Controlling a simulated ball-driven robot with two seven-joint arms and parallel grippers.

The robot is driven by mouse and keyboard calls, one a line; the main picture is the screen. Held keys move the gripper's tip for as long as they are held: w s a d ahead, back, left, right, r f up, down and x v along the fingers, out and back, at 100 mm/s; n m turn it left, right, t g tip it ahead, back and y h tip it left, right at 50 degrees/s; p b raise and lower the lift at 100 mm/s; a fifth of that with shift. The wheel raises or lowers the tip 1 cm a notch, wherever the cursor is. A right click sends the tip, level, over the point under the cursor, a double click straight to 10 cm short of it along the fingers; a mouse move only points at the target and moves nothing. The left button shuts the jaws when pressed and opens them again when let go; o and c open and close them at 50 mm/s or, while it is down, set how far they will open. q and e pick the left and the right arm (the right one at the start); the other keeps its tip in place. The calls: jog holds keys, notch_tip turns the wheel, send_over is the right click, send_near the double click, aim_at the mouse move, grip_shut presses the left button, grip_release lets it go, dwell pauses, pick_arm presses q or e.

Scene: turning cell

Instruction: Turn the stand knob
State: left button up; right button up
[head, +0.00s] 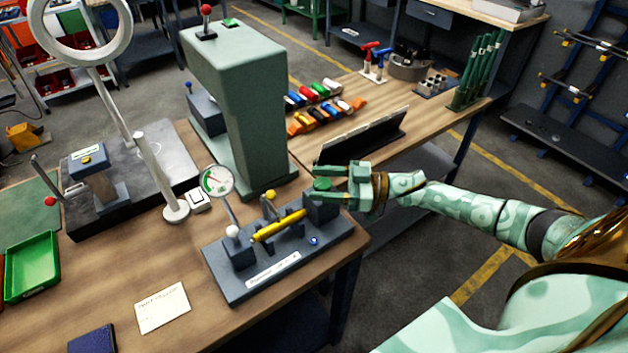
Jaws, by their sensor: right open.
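The stand (285,278) is a dark blue-grey fixture near the table's right edge. It carries a yellow cylindrical part (279,226) lying across it and a round dial gauge (217,181) on a post. A green round knob (322,184) sits on top of the dark block at the stand's right end. My right gripper (328,184) reaches in from the right with its jaws open. One finger shows on the far side of the knob and one on the near side; I cannot tell whether either touches it. My left gripper is not in view.
A tall grey-green press (245,110) stands behind the stand. A ring lamp (138,140), a grey surface plate (125,185) and a green tray (32,266) are to the left. A white card (162,308) lies in front. A dark tablet-like panel (362,137) stands behind my right gripper.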

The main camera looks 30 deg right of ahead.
jog(key=shift+x, duration=1.15)
jog(key=shift+c, duration=0.3)
